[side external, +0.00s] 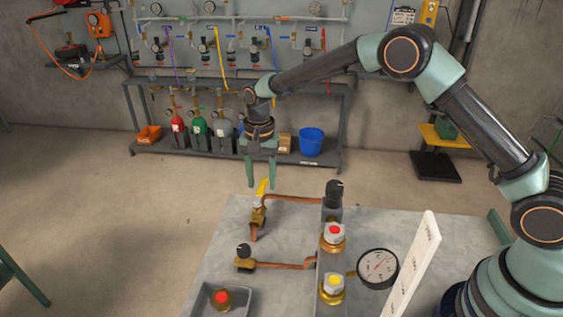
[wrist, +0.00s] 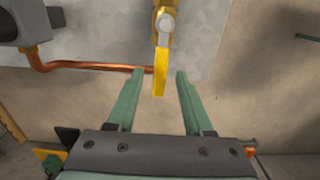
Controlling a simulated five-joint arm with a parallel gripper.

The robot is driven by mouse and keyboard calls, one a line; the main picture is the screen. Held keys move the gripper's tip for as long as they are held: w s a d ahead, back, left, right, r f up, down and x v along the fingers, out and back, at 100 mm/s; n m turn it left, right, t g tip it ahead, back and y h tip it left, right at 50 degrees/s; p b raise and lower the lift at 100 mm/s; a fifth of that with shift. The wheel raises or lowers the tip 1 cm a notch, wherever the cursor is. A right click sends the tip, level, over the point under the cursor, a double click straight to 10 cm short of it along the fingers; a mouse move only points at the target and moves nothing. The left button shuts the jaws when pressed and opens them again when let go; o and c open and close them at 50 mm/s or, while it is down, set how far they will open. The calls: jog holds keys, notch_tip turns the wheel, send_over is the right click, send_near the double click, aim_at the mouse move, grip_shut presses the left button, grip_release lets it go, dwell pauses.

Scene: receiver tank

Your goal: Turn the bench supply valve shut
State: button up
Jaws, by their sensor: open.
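The valve with the yellow lever (side external: 262,187) stands at the back left of the grey bench, on a brass body (side external: 257,218) with copper pipe. In the wrist view the yellow lever (wrist: 160,70) points from its pivot toward my gripper. My gripper (side external: 259,186) points down over the bench's back edge, just by the lever. In the wrist view its two green fingers (wrist: 160,74) are spread, with the lever's end between them and a gap on each side. I see no contact. How far the fingertips reach down past the lever is hard to tell.
A white placard (side external: 411,265) stands at right. A copper pipe (wrist: 95,66) runs beside the lever.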

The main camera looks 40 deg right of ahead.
grip_shut()
dwell(1.4)
